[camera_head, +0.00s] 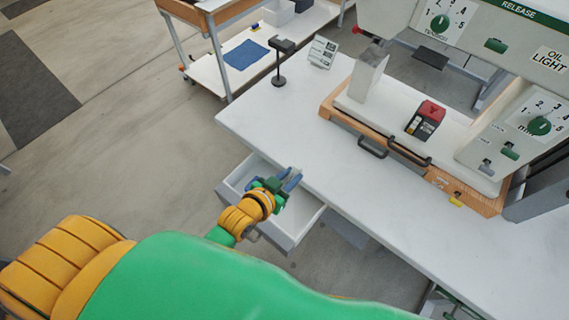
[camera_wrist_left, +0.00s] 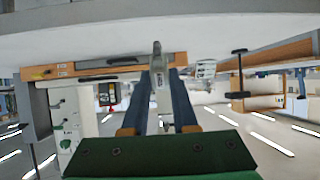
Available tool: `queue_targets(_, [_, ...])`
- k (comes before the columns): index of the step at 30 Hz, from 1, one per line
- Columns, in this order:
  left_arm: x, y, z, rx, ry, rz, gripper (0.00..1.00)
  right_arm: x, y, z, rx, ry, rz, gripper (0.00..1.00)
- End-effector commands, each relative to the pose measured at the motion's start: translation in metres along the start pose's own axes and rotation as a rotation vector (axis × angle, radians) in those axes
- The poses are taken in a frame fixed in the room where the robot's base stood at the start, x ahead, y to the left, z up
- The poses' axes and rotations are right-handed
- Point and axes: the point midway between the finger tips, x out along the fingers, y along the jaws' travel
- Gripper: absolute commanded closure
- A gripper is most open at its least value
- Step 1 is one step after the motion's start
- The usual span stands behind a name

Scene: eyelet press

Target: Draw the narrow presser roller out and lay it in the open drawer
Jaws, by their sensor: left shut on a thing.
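My left gripper (camera_head: 291,179), with blue fingers, is over the open drawer (camera_head: 302,222) at the table's front edge. It is shut on a small grey metallic piece, which looks like the narrow presser roller (camera_wrist_left: 157,65). In the left wrist view the piece stands between the two fingers (camera_wrist_left: 158,90) and sticks out past their tips. In the head view the fingers mostly hide it. The drawer is pale grey, and the part of its inside that I see looks empty. I cannot tell the gripper's exact height above the drawer floor. My right gripper is in neither view.
The white press (camera_head: 395,95) stands on a wooden base on the white table (camera_head: 400,220). A red and black block (camera_head: 426,119) sits on its bed. A black stand (camera_head: 279,65) and a small sign (camera_head: 322,52) stand behind. A cart (camera_head: 205,75) is further back.

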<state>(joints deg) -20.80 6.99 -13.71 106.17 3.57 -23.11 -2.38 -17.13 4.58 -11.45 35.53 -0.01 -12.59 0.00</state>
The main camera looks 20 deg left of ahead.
Motion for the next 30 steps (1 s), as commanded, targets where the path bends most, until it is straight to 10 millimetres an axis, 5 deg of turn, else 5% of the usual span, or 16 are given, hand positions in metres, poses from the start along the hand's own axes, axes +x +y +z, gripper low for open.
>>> queue_targets(3, [0.026, -0.007, 0.047, -0.006, -0.079, -0.013, 1.00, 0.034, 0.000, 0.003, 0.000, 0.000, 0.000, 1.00])
queue_targets(6, [0.037, -0.010, 0.069, -0.013, -0.126, -0.021, 1.00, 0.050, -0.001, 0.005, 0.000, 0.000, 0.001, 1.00])
queue_targets(17, [0.044, -0.012, 0.085, -0.019, -0.158, -0.026, 1.00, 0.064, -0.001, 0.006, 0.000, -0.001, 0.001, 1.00])
queue_targets(30, [0.065, -0.012, 0.123, -0.018, -0.156, -0.026, 1.00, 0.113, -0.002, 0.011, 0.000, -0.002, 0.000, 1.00])
